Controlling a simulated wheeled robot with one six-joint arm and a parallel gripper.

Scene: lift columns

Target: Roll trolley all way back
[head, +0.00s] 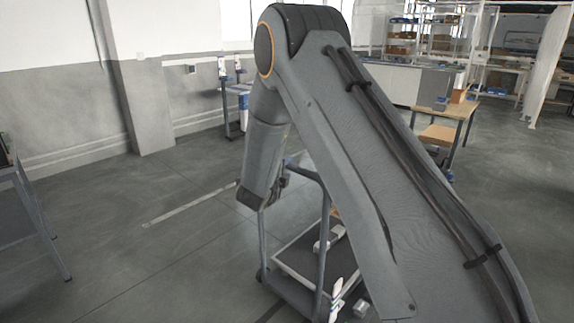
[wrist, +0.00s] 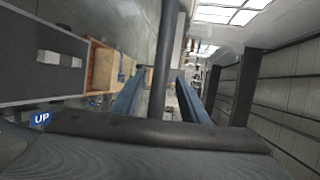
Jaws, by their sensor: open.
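The trolley (head: 312,262) stands on the floor ahead, partly hidden behind my arm in the head view. It has a dark deck with a light rim and a tubular grey frame. In the wrist view, turned sideways, a dark bar (wrist: 164,60), seemingly the trolley's handle, runs between the two blue-grey fingers of my gripper (wrist: 160,95). The fingers are open, one on each side of the bar. I cannot tell whether they touch it. In the head view the fingertips are hard to make out near the frame's top.
A small white item (head: 330,238) lies on the trolley deck. A wooden-topped table (head: 462,108) stands behind at right, with shelving (head: 405,40) beyond. A grey table (head: 35,215) is at the left edge. The floor (head: 150,255) left of the trolley is clear.

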